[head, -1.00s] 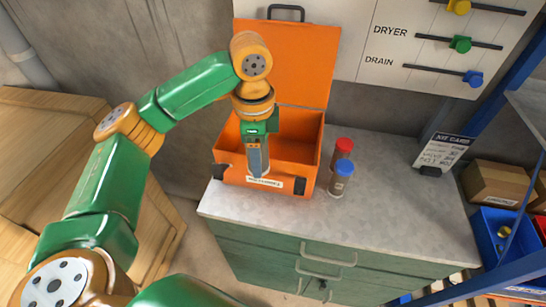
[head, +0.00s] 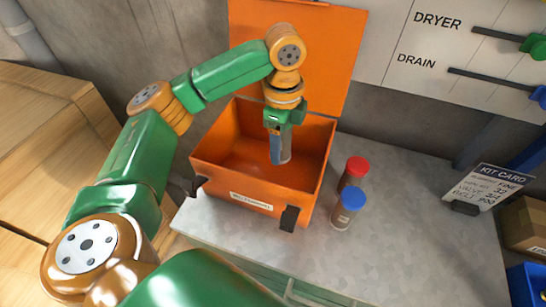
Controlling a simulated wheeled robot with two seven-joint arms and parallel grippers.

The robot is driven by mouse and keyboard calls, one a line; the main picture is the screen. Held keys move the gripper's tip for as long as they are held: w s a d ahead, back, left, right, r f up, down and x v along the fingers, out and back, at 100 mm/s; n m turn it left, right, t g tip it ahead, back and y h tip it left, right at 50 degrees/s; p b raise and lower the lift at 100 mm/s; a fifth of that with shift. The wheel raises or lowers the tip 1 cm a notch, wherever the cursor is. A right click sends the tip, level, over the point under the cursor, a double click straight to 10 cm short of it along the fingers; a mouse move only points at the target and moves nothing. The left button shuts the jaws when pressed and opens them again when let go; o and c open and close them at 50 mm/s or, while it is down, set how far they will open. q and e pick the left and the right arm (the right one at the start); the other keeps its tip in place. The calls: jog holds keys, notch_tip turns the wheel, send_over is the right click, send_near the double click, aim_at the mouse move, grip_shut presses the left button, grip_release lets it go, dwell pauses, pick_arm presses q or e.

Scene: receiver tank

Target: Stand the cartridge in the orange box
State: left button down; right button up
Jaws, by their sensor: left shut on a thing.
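The orange box (head: 235,190) stands open on the grey worktop, its lid (head: 330,60) raised against the wall. My left gripper (head: 279,156) points straight down inside the box opening, towards its right side. It is shut on a slim grey piece, taken as the cartridge (head: 286,150), which looks upright and is largely hidden by the finger and gripper body. I cannot tell whether its lower end touches the box floor. My right gripper is not in view.
A red-capped bottle (head: 354,173) and a blue-capped bottle (head: 347,210) stand just right of the box. A kit card (head: 481,188) stands farther right. The worktop (head: 420,240) between is clear. A wall panel (head: 445,45) has sliding knobs.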

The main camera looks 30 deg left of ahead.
pick_arm(q)
notch_tip(320, 180, down, 9)
jog(key=shift+w+r+p, duration=0.1)
jog(key=shift+p, duration=0.35)
jog(key=shift+c, duration=1)
grip_release()
notch_tip(320, 180, up, 12)
jog(key=shift+r+b, duration=0.1)
jog(key=shift+b, duration=0.3)
